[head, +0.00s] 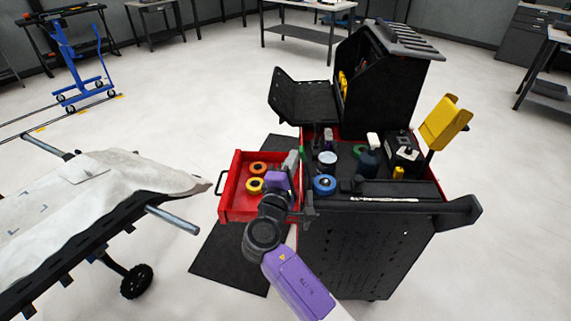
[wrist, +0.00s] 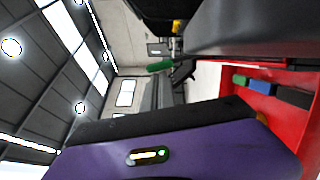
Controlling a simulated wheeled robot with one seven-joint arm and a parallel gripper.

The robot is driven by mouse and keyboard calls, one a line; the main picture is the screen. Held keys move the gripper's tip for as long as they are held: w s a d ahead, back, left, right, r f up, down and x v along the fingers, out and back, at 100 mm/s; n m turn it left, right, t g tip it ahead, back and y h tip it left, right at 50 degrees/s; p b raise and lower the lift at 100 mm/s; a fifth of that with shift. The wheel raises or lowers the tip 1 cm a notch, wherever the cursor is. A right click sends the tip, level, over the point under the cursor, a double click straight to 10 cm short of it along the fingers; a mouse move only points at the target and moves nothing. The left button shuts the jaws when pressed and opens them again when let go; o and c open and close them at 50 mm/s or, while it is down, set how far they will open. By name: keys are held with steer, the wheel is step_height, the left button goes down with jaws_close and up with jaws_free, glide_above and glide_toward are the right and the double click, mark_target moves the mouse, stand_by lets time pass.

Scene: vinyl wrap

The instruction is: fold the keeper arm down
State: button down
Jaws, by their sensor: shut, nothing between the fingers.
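My gripper (head: 292,161), on a purple hand, is over the right side of the open red drawer, beside the cart. It is shut and empty. A small green-tipped lever (head: 303,152) stands by the drawer's back right corner, close to the fingers; it looks like the keeper arm, but I cannot be sure. In the wrist view a green grip on a dark lever (wrist: 160,66) shows beyond my purple hand, apart from it. The lever's base and pivot are hidden.
The red drawer (head: 235,205) holds orange and yellow tape rolls. The black cart (head: 365,245) carries a blue roll, bottles and a raised yellow panel (head: 445,122). A stand with white sheeting (head: 85,200) is at left. Floor between them is partly free.

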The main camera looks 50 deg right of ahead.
mark_target(305, 157)
steer(key=shift+s+d+r+m+y, duration=0.3)
steer(key=shift+s+d+m, duration=0.25)
steer(key=shift+m, duration=0.35)
steer(key=shift+s+d+r+m+y, duration=0.25)
steer(key=shift+s+d+m, duration=0.2)
steer(key=shift+s+m, duration=0.35)
steer(key=shift+w, duration=0.1)
steer(key=shift+w, duration=0.1)
